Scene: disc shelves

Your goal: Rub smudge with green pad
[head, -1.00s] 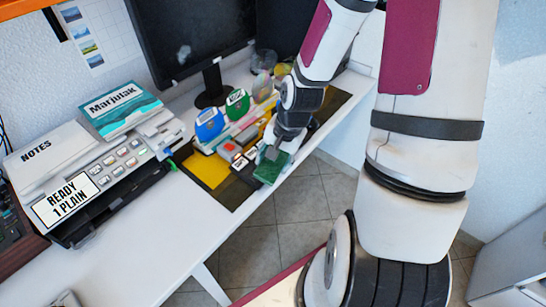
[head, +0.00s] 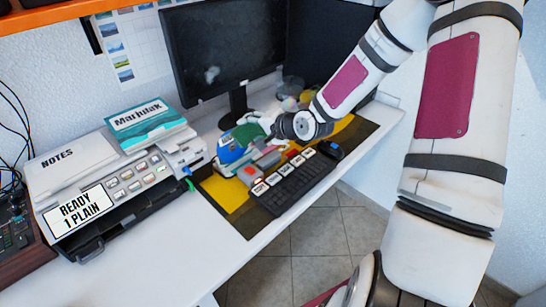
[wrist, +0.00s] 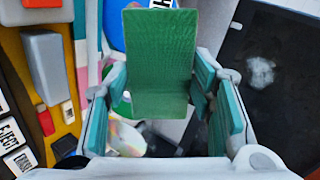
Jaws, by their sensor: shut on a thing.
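The smudge is a pale whitish patch (head: 211,74) low on the dark monitor screen. It also shows in the wrist view (wrist: 260,72) on the dark panel at right. My gripper (wrist: 160,85) is shut on the green pad (wrist: 158,50), a flat textured rectangle standing out beyond the teal-lined fingers. The pad is apart from the smudge. In the head view my gripper (head: 266,122) is in front of the monitor, low over the desk items and to the right of the smudge.
The monitor (head: 221,45) stands at the back of the desk. A blue-fronted holder (head: 230,152) and a black key panel (head: 292,185) sit below my gripper. A printer (head: 115,180) stands at left. The front left desk is clear.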

